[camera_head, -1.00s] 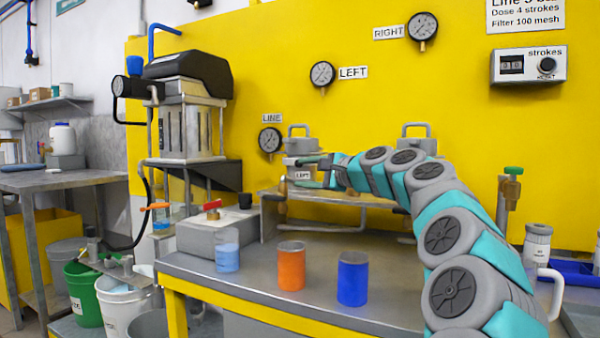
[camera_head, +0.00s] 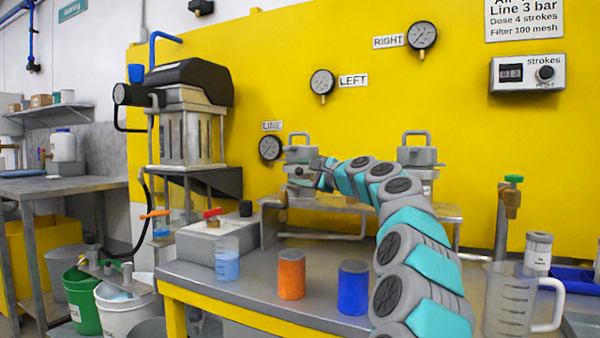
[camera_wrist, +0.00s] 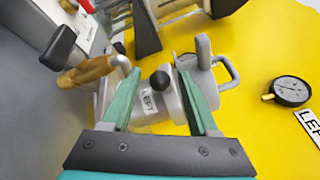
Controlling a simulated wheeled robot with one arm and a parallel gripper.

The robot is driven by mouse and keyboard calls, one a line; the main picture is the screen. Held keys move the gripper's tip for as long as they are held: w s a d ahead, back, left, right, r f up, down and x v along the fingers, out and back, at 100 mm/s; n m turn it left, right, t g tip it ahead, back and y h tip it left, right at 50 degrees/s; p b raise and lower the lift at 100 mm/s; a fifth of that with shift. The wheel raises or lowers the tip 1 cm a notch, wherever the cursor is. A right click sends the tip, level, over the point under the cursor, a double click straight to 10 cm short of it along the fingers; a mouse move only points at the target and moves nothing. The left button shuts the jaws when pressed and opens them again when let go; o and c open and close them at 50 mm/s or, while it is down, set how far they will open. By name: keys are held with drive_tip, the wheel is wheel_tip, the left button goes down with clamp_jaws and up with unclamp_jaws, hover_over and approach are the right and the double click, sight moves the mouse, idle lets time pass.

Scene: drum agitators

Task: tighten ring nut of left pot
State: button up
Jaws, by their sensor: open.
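The left pot (camera_head: 299,154) is a grey metal vessel with a loop handle on its lid, standing on a raised shelf against the yellow wall. I cannot clearly separate the ring nut from the lid. My gripper (camera_wrist: 160,76) is open, its two teal fingers on either side of the knob and label in the picture; contact cannot be told. In the head view my gripper (camera_head: 316,170) is at the pot's right side, its fingertips unclear.
The right pot (camera_head: 416,155) stands behind my arm. An orange cup (camera_head: 291,274), a blue cup (camera_head: 353,287) and a clear beaker (camera_head: 227,262) line the bench front. A jug (camera_head: 508,300) is at right.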

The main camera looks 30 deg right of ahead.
drive_tip(key=shift+w+a, duration=0.1)
drive_tip(key=shift+w, duration=0.1)
drive_tip(key=c, duration=0.9)
drive_tip(key=shift+f, duration=0.1)
clamp_jaws()
idle(0.4)
